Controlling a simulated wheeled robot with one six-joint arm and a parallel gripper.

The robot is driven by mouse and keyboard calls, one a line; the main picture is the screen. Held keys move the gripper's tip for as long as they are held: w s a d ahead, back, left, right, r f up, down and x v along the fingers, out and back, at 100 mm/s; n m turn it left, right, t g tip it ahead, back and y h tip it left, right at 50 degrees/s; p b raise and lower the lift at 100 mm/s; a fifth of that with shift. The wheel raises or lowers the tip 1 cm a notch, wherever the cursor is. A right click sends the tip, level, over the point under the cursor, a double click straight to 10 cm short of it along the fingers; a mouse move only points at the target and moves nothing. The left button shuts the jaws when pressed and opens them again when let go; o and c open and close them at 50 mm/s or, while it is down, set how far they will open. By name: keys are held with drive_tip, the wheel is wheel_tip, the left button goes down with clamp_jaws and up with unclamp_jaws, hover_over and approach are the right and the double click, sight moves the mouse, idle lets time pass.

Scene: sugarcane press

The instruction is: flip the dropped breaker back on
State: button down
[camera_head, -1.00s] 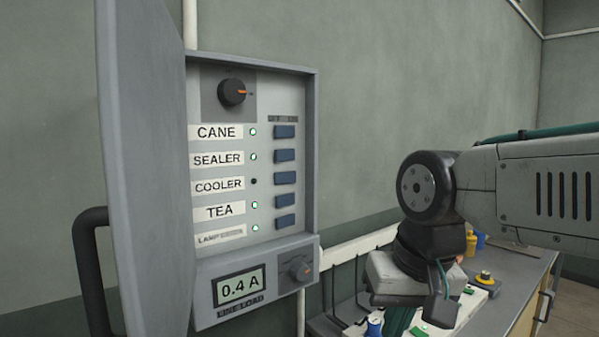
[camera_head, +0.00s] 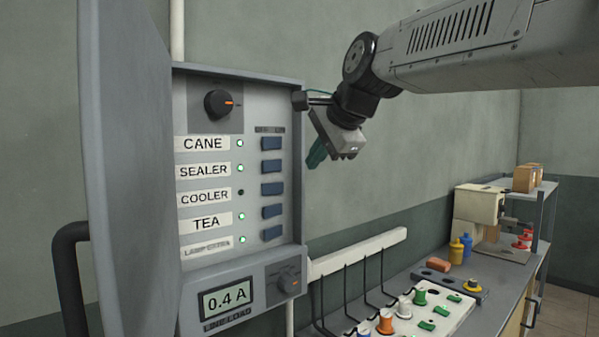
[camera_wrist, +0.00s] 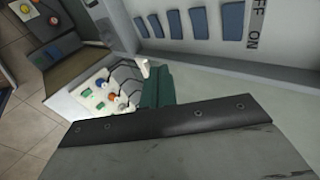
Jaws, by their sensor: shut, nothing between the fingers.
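The open breaker box (camera_head: 301,150) hangs on the wall at left. It has a column of blue rocker switches beside labels CANE, SEALER, COOLER, TEA and a blurred lamp label. The COOLER light (camera_head: 240,192) is dark; the other row lights are green. The COOLER switch (camera_head: 272,189) is in the middle; its tilt is hard to tell. My gripper (camera_head: 316,155), with green fingers, is shut and empty, just right of the box, at about SEALER height and apart from the switches. In the wrist view the green fingers (camera_wrist: 156,88) point toward the switch row (camera_wrist: 175,23), with OFF/ON lettering beside it.
The box's open door (camera_head: 125,170) stands at left. A dial (camera_head: 218,104) sits above the switches, and a 0.4 A display (camera_head: 227,299) with a knob below. A counter (camera_head: 400,270) with a cabled white board (camera_head: 455,312) lies at lower right. The wall right of the box is bare.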

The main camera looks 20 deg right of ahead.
sight(281, 191)
drive_tip(key=x, duration=0.4)
drive_tip(key=w+r+x, duration=0.1)
drive_tip(key=x, duration=0.3)
drive_tip(key=r+x, duration=0.1)
drive_tip(key=x, duration=0.3)
drive_tip(key=shift+w+a+f, duration=0.15)
drive_tip(key=shift+w+a, duration=0.05)
drive_tip(key=shift+w, duration=0.3)
